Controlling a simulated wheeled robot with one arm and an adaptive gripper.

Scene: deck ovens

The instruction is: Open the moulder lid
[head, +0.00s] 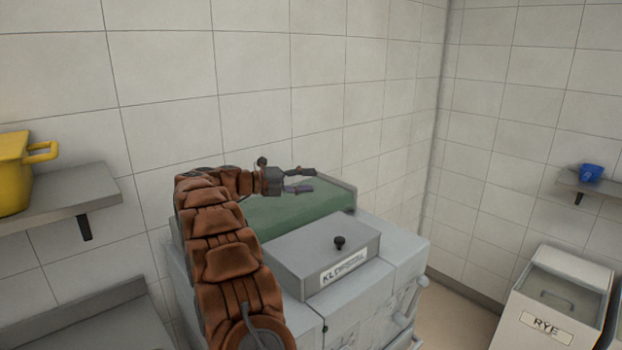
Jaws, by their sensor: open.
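The moulder (403,254) is a grey machine standing against the tiled wall. Its grey lid (308,245) is a raised box on top, lying flat and closed, with a small black knob (339,242) and a label on its front that starts "KL". A green surface (280,217) lies behind the lid. My gripper (311,180) is open and empty, above the green surface, behind and to the left of the knob and apart from it. My brown-covered arm hides the machine's left part.
A yellow pot (14,172) stands on a wall shelf (75,192) at the left. A bin labelled "RYE" (545,325) stands at the right. A blue item (591,172) sits on a small shelf (610,188) at the far right. The air above the lid is clear.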

